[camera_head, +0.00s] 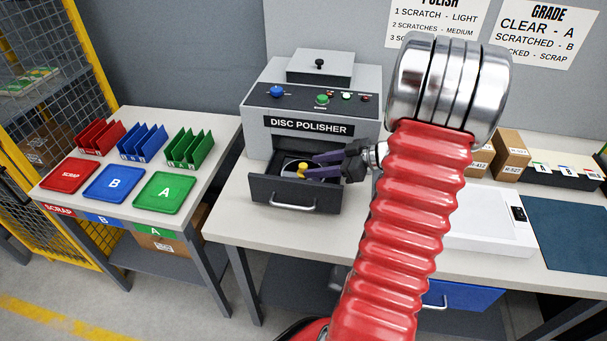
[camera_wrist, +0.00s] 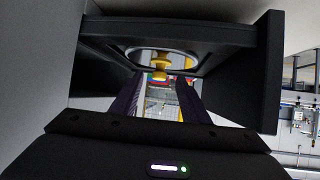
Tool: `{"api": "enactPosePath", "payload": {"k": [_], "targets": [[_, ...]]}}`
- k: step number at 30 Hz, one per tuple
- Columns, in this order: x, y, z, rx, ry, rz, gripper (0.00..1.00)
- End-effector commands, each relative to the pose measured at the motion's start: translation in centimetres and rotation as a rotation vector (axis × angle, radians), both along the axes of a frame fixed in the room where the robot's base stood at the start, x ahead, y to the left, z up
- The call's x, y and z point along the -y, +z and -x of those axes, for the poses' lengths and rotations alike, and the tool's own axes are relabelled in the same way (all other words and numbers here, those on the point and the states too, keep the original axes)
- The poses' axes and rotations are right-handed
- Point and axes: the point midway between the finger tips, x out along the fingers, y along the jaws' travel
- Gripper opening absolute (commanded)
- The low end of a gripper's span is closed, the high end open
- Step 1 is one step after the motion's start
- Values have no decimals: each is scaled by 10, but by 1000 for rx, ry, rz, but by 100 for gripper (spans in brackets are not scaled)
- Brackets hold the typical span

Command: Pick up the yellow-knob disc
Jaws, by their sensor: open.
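The disc (camera_head: 289,167) lies in the open drawer of the disc polisher, its yellow knob (camera_head: 302,169) standing up from it. In the wrist view the yellow knob (camera_wrist: 161,65) is in the middle, ahead of the fingers, on the shiny disc (camera_wrist: 190,62). My gripper (camera_head: 305,166) reaches into the drawer from the right with its dark purple fingers apart, close to the knob. In the wrist view my gripper (camera_wrist: 159,82) is open and nothing is held. Whether a finger touches the knob cannot be told. Part of the disc is hidden by the fingers.
The drawer (camera_head: 265,188) has raised dark walls close around the fingers. The disc polisher (camera_head: 310,118) stands behind it. Red, blue and green trays (camera_head: 158,192) and slotted racks (camera_head: 188,148) are on the left table. A white flat device (camera_head: 490,225) and boxes are at right.

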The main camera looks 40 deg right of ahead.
Motion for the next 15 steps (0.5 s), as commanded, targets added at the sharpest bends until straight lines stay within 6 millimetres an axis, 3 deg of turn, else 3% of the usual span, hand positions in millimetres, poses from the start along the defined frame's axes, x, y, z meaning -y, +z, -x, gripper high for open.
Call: {"api": "enactPosePath", "payload": {"k": [8, 15], "targets": [[-1, -1, -2, 0, 0, 0, 42], [-12, -10, -25, 0, 2, -1, 42]]}}
